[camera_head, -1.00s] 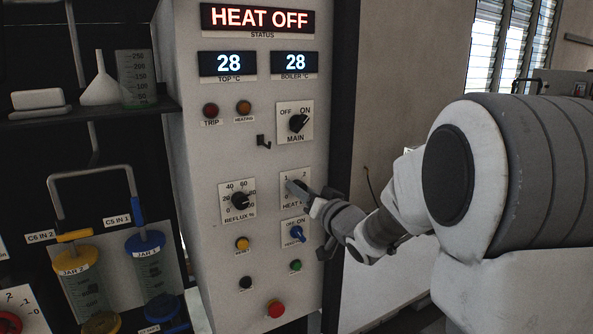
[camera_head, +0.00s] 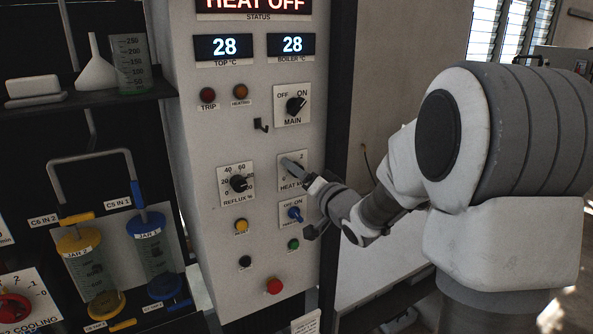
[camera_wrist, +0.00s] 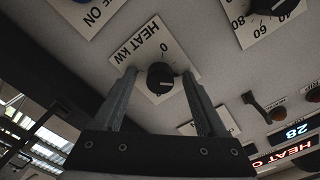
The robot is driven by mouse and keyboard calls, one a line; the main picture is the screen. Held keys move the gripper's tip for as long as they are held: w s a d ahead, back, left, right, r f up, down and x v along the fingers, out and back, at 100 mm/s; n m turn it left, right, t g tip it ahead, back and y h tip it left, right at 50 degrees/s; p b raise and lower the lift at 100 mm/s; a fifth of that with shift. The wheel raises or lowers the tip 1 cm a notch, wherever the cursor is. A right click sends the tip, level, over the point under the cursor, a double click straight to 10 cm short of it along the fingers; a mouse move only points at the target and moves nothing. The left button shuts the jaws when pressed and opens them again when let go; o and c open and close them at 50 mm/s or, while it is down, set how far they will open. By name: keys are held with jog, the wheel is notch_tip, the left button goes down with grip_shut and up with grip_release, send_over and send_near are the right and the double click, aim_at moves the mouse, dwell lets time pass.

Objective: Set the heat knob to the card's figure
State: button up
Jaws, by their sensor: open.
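The heat knob (camera_wrist: 160,77) is a round black knob on a white plate labelled HEAT kW, with a small pale mark toward its right side in the wrist view. A 0 shows on the plate; other figures are hidden or unclear. My gripper (camera_wrist: 159,74) is open, with one finger on each side of the knob in the wrist view. I cannot tell whether the fingers touch it. In the head view the heat plate (camera_head: 298,157) is partly covered by my gripper and the knob is hidden. No card with a readable figure shows.
The reflux knob (camera_head: 238,183) is left of the heat plate and the main switch (camera_head: 295,105) above. A blue switch (camera_head: 294,213) sits just below. A small hook (camera_head: 261,125) juts out. A white paper (camera_head: 306,322) shows at the bottom edge, unreadable.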

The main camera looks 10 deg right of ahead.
jog(key=v, duration=0.7)
dwell(0.3)
dwell(0.3)
